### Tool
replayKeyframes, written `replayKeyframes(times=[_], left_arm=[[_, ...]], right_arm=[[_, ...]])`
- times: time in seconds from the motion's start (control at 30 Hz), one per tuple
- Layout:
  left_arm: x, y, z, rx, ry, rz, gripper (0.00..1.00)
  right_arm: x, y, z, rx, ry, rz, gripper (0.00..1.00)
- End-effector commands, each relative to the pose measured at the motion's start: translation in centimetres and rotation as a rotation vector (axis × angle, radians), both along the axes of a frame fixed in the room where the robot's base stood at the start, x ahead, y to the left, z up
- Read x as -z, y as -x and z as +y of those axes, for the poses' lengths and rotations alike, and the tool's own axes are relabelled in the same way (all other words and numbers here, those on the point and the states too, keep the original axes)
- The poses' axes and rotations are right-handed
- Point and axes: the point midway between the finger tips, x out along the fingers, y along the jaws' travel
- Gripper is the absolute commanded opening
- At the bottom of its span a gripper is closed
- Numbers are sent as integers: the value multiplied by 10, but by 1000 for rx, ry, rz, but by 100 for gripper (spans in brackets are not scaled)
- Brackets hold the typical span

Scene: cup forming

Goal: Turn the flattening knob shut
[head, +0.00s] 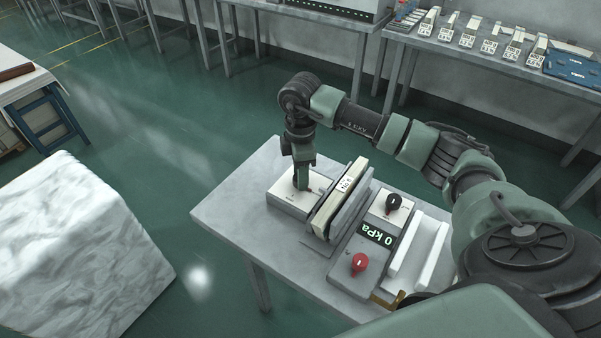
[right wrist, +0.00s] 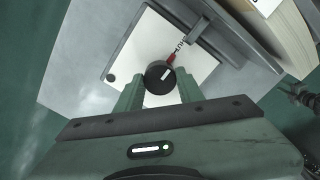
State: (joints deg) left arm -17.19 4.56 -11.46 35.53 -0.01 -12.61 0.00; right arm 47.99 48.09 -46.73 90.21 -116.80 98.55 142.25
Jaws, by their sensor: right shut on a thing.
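The flattening knob (right wrist: 158,79) is a round black knob with a white mark, on a white plate (right wrist: 140,38) in the right wrist view. A red mark and small lettering, seemingly "SHUT", lie just above it there. My right gripper (right wrist: 160,92) has its two green fingers shut on the knob, one on either side. In the head view, my right gripper (head: 301,188) points down onto the white plate (head: 286,206) at the table's left part and hides the knob. My left gripper is not in view.
Beside the plate on the grey table (head: 232,207) stand an upright labelled cream block (head: 341,196), a "0 kPa" display (head: 376,235), another black knob (head: 393,202), a red knob (head: 360,262) and white bars (head: 428,255). A marble-like block (head: 75,240) stands at left.

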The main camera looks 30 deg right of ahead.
Motion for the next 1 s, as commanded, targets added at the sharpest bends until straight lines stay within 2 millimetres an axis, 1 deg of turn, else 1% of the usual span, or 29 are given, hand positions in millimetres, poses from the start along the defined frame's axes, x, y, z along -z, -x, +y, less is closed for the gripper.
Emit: replayKeyframes(times=[0.03, 0.13, 0.17, 0.2, 0.23, 0.53, 0.63, 0.73, 0.9, 1.0], left_arm=[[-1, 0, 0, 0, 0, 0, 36], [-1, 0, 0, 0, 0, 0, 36], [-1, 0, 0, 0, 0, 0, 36], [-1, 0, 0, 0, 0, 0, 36], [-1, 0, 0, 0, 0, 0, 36], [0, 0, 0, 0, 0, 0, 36], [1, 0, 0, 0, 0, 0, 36], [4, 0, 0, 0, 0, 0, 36], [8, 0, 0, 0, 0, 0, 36], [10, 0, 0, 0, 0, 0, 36]], right_arm=[[-5, -4, -3, 5, 4, -13, 0], [-5, -4, -3, 5, 4, -13, 0], [-5, -4, -3, 5, 4, -13, 40], [-5, -4, -3, 4, 4, -13, 51], [-5, -3, -3, 4, 4, -12, 59], [-2, -1, -1, 0, 2, -5, 59], [-7, -2, -1, 0, 1, -5, 59], [-20, -2, -1, -1, 1, -8, 59], [-51, -2, -1, 0, 2, -10, 59], [-65, -2, -2, 1, 2, -9, 59]])
